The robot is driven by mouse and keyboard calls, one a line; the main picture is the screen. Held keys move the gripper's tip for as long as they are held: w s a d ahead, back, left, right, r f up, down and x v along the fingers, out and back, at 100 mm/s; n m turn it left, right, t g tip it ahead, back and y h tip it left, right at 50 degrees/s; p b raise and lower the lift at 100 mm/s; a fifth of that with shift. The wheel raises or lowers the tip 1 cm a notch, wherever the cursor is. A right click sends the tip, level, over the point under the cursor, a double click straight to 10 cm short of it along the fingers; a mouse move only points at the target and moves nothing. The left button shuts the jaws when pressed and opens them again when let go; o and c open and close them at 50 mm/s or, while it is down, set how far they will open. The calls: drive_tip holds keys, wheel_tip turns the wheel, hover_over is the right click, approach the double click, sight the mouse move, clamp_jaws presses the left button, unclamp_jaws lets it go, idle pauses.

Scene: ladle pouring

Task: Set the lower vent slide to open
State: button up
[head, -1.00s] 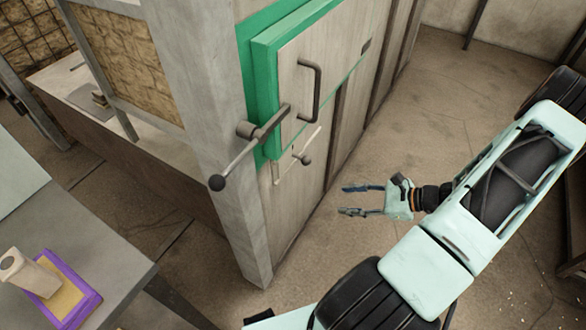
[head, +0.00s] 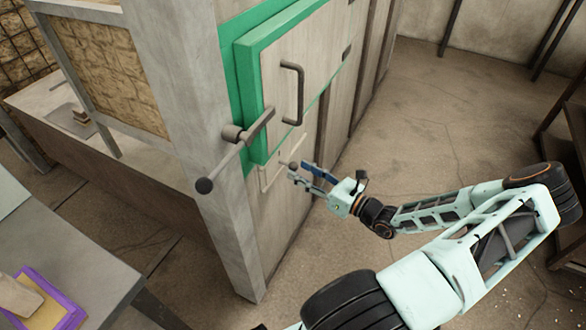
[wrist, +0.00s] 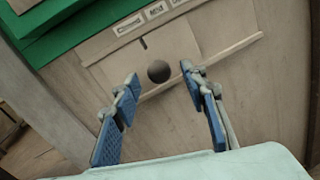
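The lower vent slide (wrist: 125,62) is a pale plate with a round dark knob (wrist: 158,71), set in a rail on the wall below the green-framed door. A dark mark on its upper edge lies near the right end of the label reading "Closed" (wrist: 130,27). A "Mid" label (wrist: 156,9) is to its right; a further label is cut off by the frame's top. My gripper (head: 299,172) is open and empty, its blue-padded fingers (wrist: 160,95) pointing at the knob. In the wrist view the knob shows between the fingertips; I cannot tell any contact.
The green-framed door (head: 290,65) has a dark handle (head: 291,93) and a lever with a ball end (head: 205,185) sticking out at left. A grey table (head: 75,250) with a purple-edged tray (head: 70,318) stands at lower left. The floor at right is mostly clear.

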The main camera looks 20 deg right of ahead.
sight(294, 165)
drive_tip(key=shift+x, duration=1.8)
clamp_jaws()
